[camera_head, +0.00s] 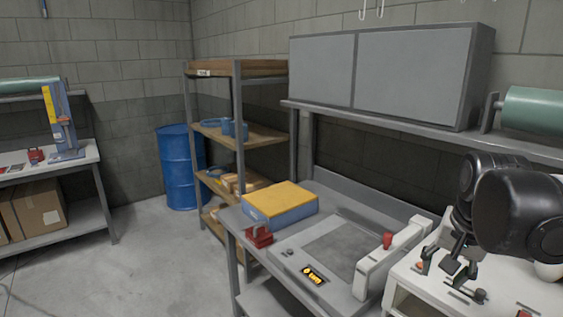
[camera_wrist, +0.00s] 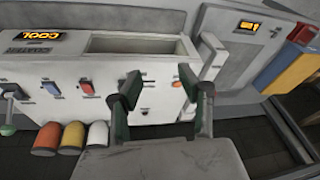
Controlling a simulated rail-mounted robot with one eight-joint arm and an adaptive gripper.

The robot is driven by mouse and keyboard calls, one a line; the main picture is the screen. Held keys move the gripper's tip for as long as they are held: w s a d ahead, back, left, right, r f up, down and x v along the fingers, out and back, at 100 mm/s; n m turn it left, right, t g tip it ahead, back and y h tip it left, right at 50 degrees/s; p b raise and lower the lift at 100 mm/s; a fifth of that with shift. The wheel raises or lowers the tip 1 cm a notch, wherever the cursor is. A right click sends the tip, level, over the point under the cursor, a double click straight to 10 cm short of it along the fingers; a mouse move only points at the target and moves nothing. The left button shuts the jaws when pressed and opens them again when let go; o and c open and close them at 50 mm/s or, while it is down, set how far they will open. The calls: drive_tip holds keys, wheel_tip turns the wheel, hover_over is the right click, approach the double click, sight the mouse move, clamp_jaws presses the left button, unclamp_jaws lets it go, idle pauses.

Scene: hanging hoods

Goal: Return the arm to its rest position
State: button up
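My black arm reaches in from the right in the head view. My gripper (camera_head: 450,262) hangs over the white machine at the lower right. In the wrist view my gripper (camera_wrist: 158,84) has two dark green fingers standing well apart with nothing between them.
Orange, yellow and white rounded pieces (camera_wrist: 72,138) are at the machine's lower left. A grey bench (camera_head: 232,222) carries a yellow-topped blue box (camera_head: 282,203), a red tool (camera_head: 259,237) and a flat device with a lit display (camera_head: 315,275). Grey cabinets (camera_head: 408,72) hang above.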

drive_tip(key=s+a+f+n+t+b, duration=0.1)
drive_tip(key=s+a+f+n+t, duration=0.1)
drive_tip(key=s+a+f+n, duration=0.3)
drive_tip(key=s+a+f+n+t+b, duration=0.1)
drive_tip(key=s+a+n+t, duration=0.1)
drive_tip(key=a, duration=0.5)
wheel_tip(320, 180, down, 25)
drive_tip(key=a+y+b, duration=0.1)
drive_tip(key=b, duration=2.3)
drive_tip(key=shift+s+r+b, duration=0.15)
drive_tip(key=shift+s+b, duration=0.15)
drive_tip(key=shift+s, duration=0.15)
